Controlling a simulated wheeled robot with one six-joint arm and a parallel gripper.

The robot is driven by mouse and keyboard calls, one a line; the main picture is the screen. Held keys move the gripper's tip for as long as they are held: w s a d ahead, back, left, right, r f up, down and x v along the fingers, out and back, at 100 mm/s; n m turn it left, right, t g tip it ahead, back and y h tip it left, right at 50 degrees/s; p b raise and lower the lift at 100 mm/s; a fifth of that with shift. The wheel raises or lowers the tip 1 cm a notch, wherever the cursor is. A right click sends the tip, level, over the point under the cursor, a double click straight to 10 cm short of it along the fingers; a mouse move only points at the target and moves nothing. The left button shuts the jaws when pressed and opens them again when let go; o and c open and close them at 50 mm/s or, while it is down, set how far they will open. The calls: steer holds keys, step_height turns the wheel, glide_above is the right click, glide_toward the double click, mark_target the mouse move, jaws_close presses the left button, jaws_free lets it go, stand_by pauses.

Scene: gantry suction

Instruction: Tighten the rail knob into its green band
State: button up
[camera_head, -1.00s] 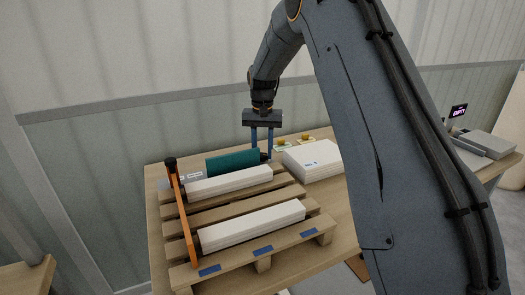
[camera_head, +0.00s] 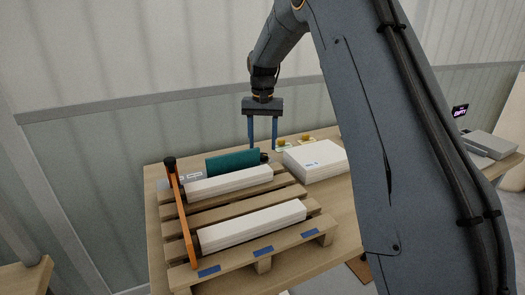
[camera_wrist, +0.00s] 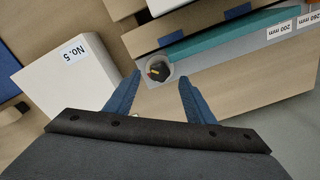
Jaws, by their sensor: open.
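The dark rail knob (camera_head: 264,157) sits at the right end of a teal rail (camera_head: 232,162) at the back of the pallet. In the wrist view the knob (camera_wrist: 157,72) sits in a pale round dial with small coloured marks, yellowish and red; I cannot make out where the pointer stands against a green band. My gripper (camera_head: 262,147) is open and empty, just above the knob in the head view. In the wrist view its blue fingertips (camera_wrist: 159,78) stand apart, one to each side of the dial.
White long boxes (camera_head: 252,226) lie on the wooden pallet (camera_head: 222,210), with an orange bar (camera_head: 182,215) along its left end. A white box (camera_head: 315,158), labelled No. 5 in the wrist view, stands right of the knob. Small yellow knobs (camera_head: 282,142) sit behind it.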

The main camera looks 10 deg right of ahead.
mark_target(263, 154)
steer(key=shift+r+b, duration=0.35)
steer(key=shift+r, duration=1.7)
steer(key=shift+p, duration=0.3)
steer(key=n+p, duration=0.4)
steer(key=p, duration=0.4)
steer(key=shift+r, duration=0.15)
steer(key=shift+f+n, duration=0.3)
steer(key=shift+f, duration=0.05)
steer(key=shift+w+f+p, duration=0.1)
steer(key=shift+f+p, duration=1.55)
steer(key=shift+f, duration=2.1)
